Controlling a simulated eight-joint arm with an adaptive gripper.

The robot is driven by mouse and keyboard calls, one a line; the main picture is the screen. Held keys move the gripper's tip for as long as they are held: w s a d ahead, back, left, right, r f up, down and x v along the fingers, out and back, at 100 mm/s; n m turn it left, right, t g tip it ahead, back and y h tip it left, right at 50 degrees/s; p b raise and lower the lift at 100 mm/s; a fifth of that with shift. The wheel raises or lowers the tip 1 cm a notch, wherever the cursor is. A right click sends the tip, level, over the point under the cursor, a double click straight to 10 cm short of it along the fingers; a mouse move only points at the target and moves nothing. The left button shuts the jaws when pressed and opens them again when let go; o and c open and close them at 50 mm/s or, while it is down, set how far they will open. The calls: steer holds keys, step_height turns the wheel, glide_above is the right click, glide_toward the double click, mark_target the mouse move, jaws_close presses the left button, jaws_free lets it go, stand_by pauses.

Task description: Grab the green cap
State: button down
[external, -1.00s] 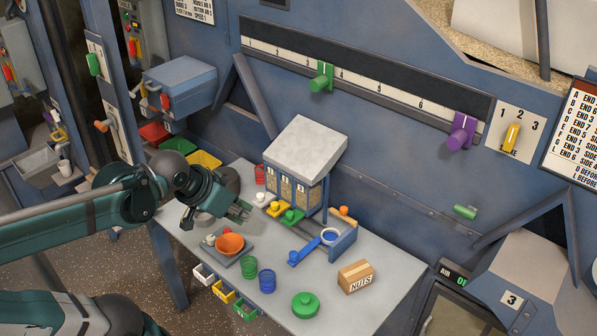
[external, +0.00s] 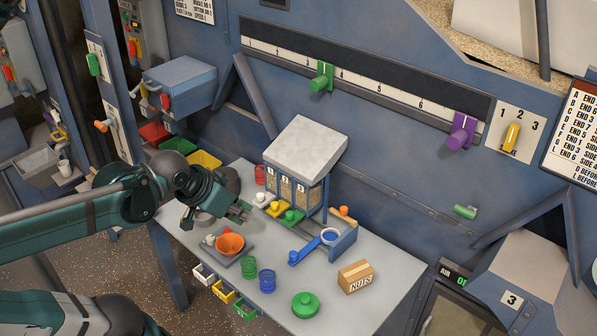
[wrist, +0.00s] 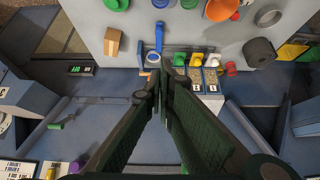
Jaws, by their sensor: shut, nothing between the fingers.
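The green cap (external: 305,304) is a round lid with a knob on top. It lies on the front part of the grey table (external: 345,310) in the external view. In the wrist view the green cap (wrist: 118,4) is at the top edge, partly cut off. My gripper (external: 243,211) is over the table, near the orange bowl and the dispenser, up and to the left of the cap and well apart from it. In the wrist view my gripper (wrist: 163,80) has its fingers together with nothing between them.
A cardboard NUTS box (external: 355,276) stands right of the cap. A blue jar (external: 267,280), a green jar (external: 248,267) and an orange bowl (external: 230,244) stand to its left. The dispenser (external: 305,155) and a blue-handled ring (external: 329,236) are behind. The table around the cap is clear.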

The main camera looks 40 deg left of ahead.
steer(key=c, duration=3.1)
jaws_free()
steer(key=shift+c, duration=0.2)
steer(key=o, duration=2.1)
steer(key=n+g+b, duration=0.6)
steer(key=n+g, duration=0.1)
steer(key=n, duration=1)
glide_above(305, 298)
steer(key=f, duration=2.5)
steer(key=shift+w+a+f, duration=0.15)
steer(key=shift+a+f, duration=0.05)
steer(key=shift+f, duration=0.2)
steer(key=shift+d+f+n, duration=0.2)
steer(key=shift+f+n, duration=0.3)
steer(key=shift+f, duration=0.05)
